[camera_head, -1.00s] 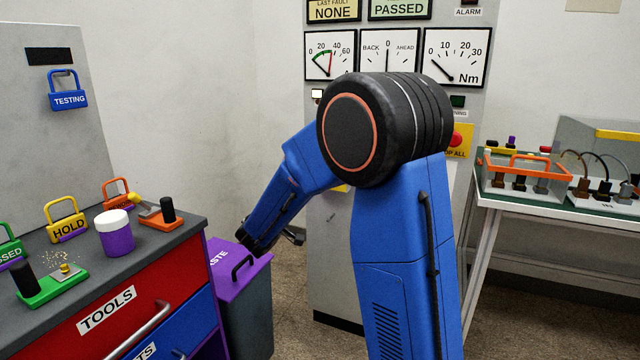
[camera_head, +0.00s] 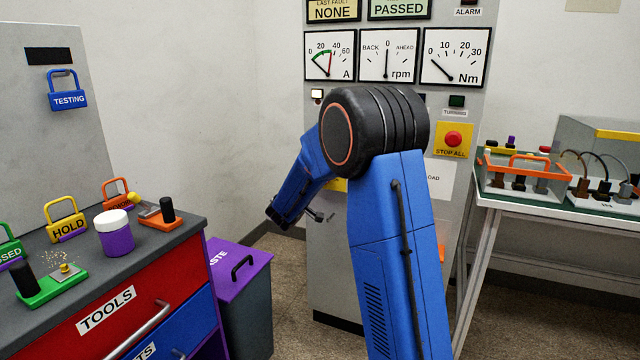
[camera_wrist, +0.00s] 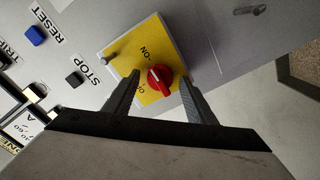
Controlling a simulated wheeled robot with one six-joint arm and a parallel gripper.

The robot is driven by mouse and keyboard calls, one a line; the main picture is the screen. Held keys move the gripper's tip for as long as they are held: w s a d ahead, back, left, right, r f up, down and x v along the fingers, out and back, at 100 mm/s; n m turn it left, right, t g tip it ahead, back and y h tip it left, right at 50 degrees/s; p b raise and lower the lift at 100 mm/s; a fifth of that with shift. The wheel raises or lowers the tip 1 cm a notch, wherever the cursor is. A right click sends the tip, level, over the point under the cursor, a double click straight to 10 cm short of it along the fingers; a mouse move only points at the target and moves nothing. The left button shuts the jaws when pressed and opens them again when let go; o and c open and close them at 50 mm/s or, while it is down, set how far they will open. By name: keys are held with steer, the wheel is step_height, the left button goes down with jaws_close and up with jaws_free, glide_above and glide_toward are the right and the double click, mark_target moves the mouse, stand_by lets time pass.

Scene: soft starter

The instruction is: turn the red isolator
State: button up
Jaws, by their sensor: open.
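The red isolator (camera_wrist: 160,77) is a round red knob with a pale pointer bar on a yellow plate (camera_wrist: 149,45) marked ON and, partly hidden, another label. In the wrist view it lies beyond and between the fingertips of my gripper (camera_wrist: 160,88), which is open and empty. I cannot tell whether the fingers touch the knob. In the head view my gripper (camera_head: 320,216) shows small beside the grey cabinet; the knob is hidden there behind my arm, with a sliver of yellow plate (camera_head: 338,185) showing.
In the wrist view a black STOP button (camera_wrist: 74,79) and a blue RESET button (camera_wrist: 35,35) sit left of the plate. In the head view a red STOP ALL button (camera_head: 453,139) is right of my arm. A purple-lidded waste bin (camera_head: 238,268) stands left of the cabinet.

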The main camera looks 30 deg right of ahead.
steer(key=c, duration=1.1)
steer(key=shift+o, duration=0.3)
steer(key=shift+n, duration=0.5)
steer(key=shift+f+n, duration=0.15)
steer(key=shift+n, duration=8.55)
